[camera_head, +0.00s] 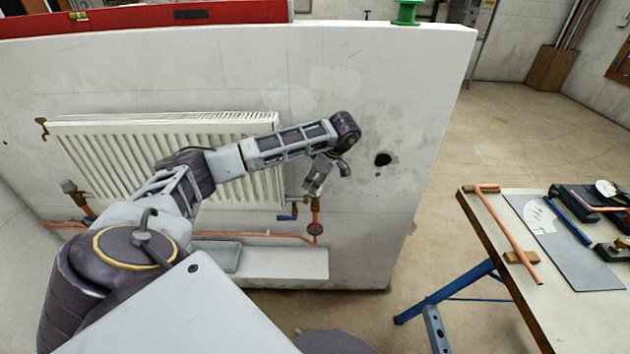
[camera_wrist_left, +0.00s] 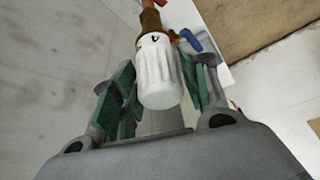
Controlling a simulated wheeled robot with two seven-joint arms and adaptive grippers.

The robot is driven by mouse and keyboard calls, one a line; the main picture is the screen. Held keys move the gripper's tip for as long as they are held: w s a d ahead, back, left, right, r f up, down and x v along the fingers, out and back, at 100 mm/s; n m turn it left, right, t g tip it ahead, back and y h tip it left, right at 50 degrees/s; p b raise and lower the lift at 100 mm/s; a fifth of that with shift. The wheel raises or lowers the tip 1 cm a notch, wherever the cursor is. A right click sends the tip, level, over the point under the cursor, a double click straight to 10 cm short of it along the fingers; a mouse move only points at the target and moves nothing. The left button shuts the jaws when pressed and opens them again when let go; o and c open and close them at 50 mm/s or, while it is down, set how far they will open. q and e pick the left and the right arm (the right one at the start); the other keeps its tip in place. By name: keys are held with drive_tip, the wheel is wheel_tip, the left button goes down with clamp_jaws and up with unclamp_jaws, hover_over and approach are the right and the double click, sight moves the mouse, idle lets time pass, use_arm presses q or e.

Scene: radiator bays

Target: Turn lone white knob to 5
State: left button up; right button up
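The white knob (camera_wrist_left: 160,75) is ribbed and sits on a brass and copper fitting in the left wrist view. A dark mark, which I cannot read for certain, shows near its top end. My left gripper (camera_wrist_left: 162,98) is open, with one green-padded finger on each side of the knob and narrow gaps between. In the head view my left gripper (camera_head: 318,177) is at the lower right corner of the radiator, above the brass valve (camera_head: 316,203); it hides the knob there. My right gripper is not in view.
The white radiator (camera_head: 265,190) hangs on a pale wall panel (camera_head: 370,100). A blue lever (camera_head: 287,217) and a red round fitting (camera_head: 315,230) are close to the valve. Another valve (camera_head: 69,187) stands at the radiator's left. A workbench (camera_head: 520,285) with tools is at right.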

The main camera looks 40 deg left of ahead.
use_arm(q)
drive_tip(key=shift+o, duration=1)
drive_tip(key=shift+w+d+r, duration=0.1)
drive_tip(key=shift+d+r, duration=0.1)
drive_tip(key=shift+r, duration=0.4)
drive_tip(key=v, duration=1)
drive_tip(key=shift+d+r, duration=0.2)
drive_tip(key=shift+r, duration=0.05)
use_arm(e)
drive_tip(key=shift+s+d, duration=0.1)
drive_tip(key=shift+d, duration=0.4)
use_arm(q)
drive_tip(key=shift+w+d, duration=0.1)
